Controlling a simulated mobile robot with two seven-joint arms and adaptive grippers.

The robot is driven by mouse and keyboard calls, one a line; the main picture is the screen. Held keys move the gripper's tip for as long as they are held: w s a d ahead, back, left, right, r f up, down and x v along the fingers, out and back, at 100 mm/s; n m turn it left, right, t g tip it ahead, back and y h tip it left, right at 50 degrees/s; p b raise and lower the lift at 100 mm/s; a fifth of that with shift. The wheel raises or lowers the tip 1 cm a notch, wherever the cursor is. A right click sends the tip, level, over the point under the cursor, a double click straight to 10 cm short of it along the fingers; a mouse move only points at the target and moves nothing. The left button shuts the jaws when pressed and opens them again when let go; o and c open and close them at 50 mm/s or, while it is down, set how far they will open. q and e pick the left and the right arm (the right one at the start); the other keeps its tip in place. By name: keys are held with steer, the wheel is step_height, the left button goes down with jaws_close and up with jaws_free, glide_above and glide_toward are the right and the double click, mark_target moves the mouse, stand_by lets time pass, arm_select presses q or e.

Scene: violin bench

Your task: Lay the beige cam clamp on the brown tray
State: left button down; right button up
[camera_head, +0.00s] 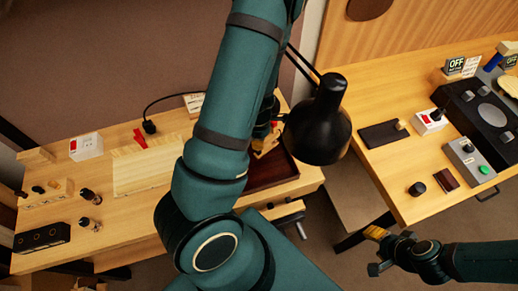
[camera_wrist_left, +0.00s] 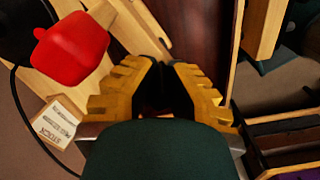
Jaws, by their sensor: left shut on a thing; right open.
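The brown tray (camera_head: 283,170) lies at the right end of the left bench, partly hidden by my left arm. Its dark floor also shows in the left wrist view (camera_wrist_left: 205,40), beyond the fingertips. My left gripper (camera_head: 266,131) is over the tray's far side, mostly hidden behind my arm. In the left wrist view its yellow toothed fingers (camera_wrist_left: 165,78) are closed in on the beige cam clamp (camera_wrist_left: 144,36), whose pale wood shows at the fingertips. Whether the clamp touches the tray cannot be told. My right gripper (camera_head: 376,250) is open and empty at lower right, below the right bench.
A black lamp (camera_head: 318,125) hangs close to the right of my left arm. A red piece (camera_wrist_left: 70,44) looms near the left gripper. A labelled box (camera_head: 194,103) stands at the back. The right bench (camera_head: 400,180) holds control boxes and a dark mat (camera_head: 383,135).

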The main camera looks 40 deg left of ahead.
arm_select(q)
step_height(320, 180, down, 4)
steer(key=shift+r+b, duration=0.1)
steer(key=shift+b, duration=0.8)
steer(key=shift+f, duration=0.25)
steer(key=c, duration=1.1)
jaws_free()
steer(key=shift+c, duration=0.2)
steer(key=shift+r, duration=0.1)
